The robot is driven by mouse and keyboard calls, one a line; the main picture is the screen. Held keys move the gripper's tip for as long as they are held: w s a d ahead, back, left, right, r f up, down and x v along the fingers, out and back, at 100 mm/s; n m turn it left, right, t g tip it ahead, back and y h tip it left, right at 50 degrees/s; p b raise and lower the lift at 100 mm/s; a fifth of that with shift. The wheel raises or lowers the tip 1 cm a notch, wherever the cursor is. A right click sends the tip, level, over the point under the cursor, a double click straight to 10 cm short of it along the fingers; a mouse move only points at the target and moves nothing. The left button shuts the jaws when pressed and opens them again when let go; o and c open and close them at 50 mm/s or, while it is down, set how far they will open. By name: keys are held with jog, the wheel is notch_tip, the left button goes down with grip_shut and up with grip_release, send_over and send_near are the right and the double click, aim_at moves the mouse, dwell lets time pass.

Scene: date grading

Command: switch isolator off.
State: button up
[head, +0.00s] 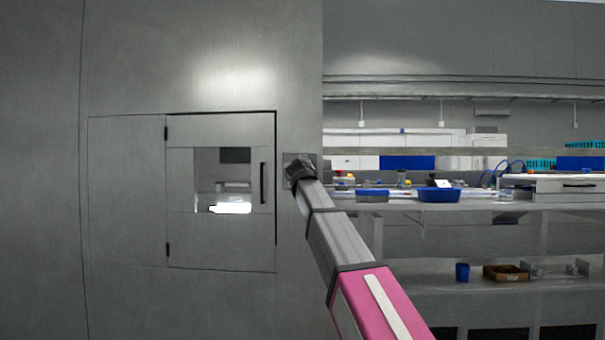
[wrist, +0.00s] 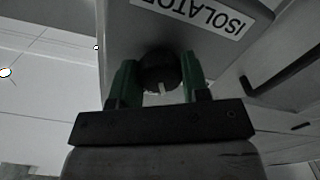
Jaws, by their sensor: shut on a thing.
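The isolator's round dark knob (wrist: 160,73) is in the wrist view, with a pale mark on its face. A white label (wrist: 197,14) reading "ISOLATOR" sits above it on the grey plate. My gripper (wrist: 157,84) has its two green fingers on either side of the knob and is shut on it. In the head view, the grey isolator plate (head: 313,158) is on the wall right of the small door, and my gripper end (head: 300,168) covers most of it, hiding the knob.
A closed cabinet door (head: 220,245) with a window and a black handle (head: 263,183) stands just left of the isolator. To the right, a bench holds blue trays (head: 439,195). A lower shelf carries a blue cup (head: 462,272) and a brown box (head: 505,273).

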jog(key=shift+n, duration=4.2)
jog(key=o, duration=0.9)
jog(key=shift+s, duration=0.15)
jog(key=s, duration=1)
jog(key=shift+s+a, duration=0.2)
jog(key=shift+s, duration=0.1)
